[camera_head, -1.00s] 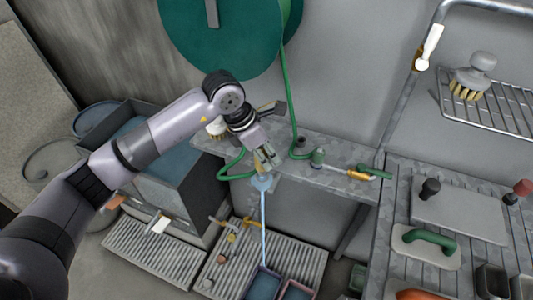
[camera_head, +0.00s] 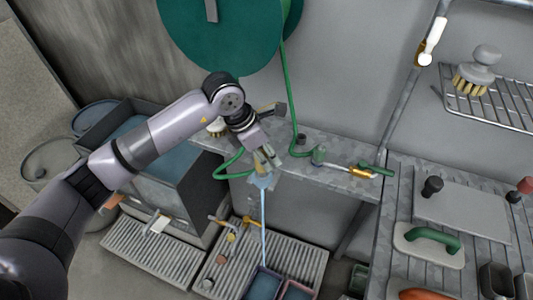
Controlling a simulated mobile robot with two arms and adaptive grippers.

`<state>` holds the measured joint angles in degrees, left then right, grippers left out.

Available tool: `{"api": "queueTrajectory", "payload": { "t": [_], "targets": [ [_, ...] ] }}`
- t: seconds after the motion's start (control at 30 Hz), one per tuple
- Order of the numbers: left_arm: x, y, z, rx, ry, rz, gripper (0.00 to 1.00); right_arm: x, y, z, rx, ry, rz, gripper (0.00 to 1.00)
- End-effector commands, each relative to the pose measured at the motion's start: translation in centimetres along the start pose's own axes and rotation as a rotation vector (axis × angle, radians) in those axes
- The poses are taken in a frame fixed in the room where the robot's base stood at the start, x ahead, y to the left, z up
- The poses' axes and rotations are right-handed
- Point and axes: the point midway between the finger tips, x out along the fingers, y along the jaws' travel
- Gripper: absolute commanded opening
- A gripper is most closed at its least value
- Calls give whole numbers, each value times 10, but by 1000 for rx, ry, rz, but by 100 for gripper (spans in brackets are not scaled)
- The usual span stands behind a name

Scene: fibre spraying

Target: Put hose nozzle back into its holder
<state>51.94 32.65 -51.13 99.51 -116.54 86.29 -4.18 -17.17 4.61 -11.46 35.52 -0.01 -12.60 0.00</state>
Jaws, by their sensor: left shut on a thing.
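My left gripper (camera_head: 265,160) is above the front edge of the grey ledge, shut on the hose nozzle (camera_head: 262,181), which points downward. Its fingers hide part of the nozzle. A pale blue stream (camera_head: 263,225) runs from the nozzle down to a small blue tray (camera_head: 263,285) on the slatted rack. The green hose (camera_head: 222,172) loops left of the gripper; a green line also hangs from the big green reel (camera_head: 225,40). I cannot clearly make out the nozzle's holder. My right gripper is not in view.
The grey ledge (camera_head: 335,175) carries a brass valve with a green handle (camera_head: 375,169). A grey basin (camera_head: 170,180) stands left of the gripper. A slatted table (camera_head: 395,250) with a green-handled float (camera_head: 428,240) is at right. A brush (camera_head: 477,75) rests on a wire shelf.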

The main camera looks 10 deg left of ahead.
Motion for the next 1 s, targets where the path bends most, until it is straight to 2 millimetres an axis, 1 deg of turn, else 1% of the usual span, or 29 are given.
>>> {"api": "queueTrajectory", "payload": {
  "t": [1.0],
  "targets": [
    [24,1,-10,0,-1,1,0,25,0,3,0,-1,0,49]
  ]
}}
